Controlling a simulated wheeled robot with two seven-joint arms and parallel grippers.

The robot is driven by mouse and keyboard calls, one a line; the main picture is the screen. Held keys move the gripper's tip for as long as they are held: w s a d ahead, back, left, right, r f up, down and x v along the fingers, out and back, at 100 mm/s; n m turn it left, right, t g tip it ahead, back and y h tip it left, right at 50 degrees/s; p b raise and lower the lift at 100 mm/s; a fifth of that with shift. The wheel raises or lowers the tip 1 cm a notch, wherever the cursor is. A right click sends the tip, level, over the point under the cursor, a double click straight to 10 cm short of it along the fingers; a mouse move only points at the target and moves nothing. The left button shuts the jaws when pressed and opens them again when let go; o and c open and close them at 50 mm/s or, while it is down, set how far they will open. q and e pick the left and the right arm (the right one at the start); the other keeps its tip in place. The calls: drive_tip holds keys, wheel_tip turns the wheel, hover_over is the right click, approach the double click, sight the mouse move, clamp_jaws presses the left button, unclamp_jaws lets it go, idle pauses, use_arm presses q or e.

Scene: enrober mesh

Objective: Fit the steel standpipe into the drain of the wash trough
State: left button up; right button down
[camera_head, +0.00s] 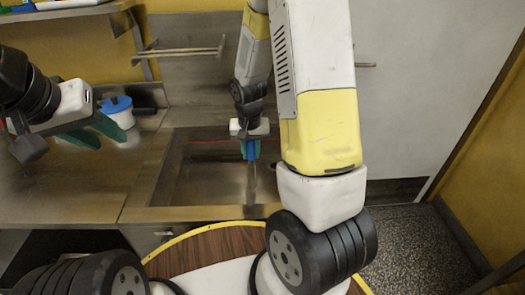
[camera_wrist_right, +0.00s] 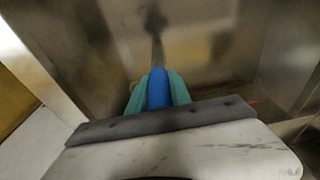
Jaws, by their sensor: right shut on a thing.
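The steel wash trough (camera_head: 205,184) is sunk in the counter at the middle of the head view. My right gripper (camera_head: 250,150) is over the trough, with its teal fingers shut on the blue upper part of the standpipe (camera_wrist_right: 158,88). The pipe's thin steel part shows below the fingers in the head view (camera_head: 252,176). In the right wrist view it runs toward a dark round spot (camera_wrist_right: 155,22) on the trough floor, perhaps the drain. I cannot tell whether the pipe's end touches it. My left gripper (camera_head: 95,134) is open and empty over the counter at left.
A white and blue container (camera_head: 118,111) stands on the steel counter (camera_head: 70,185), close behind my left gripper. A rail (camera_head: 185,52) crosses the back wall. A shelf (camera_head: 70,12) is at upper left. Trough walls surround my right gripper.

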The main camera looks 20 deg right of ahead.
drive_tip(key=w+d+f, duration=0.5)
drive_tip(key=w+d, duration=0.5)
drive_tip(key=d, duration=0.2)
drive_tip(key=shift+d, duration=0.2)
drive_tip(key=shift+f, duration=0.15)
drive_tip(key=c, duration=1.2)
unclamp_jaws()
drive_tip(key=shift+o, duration=0.2)
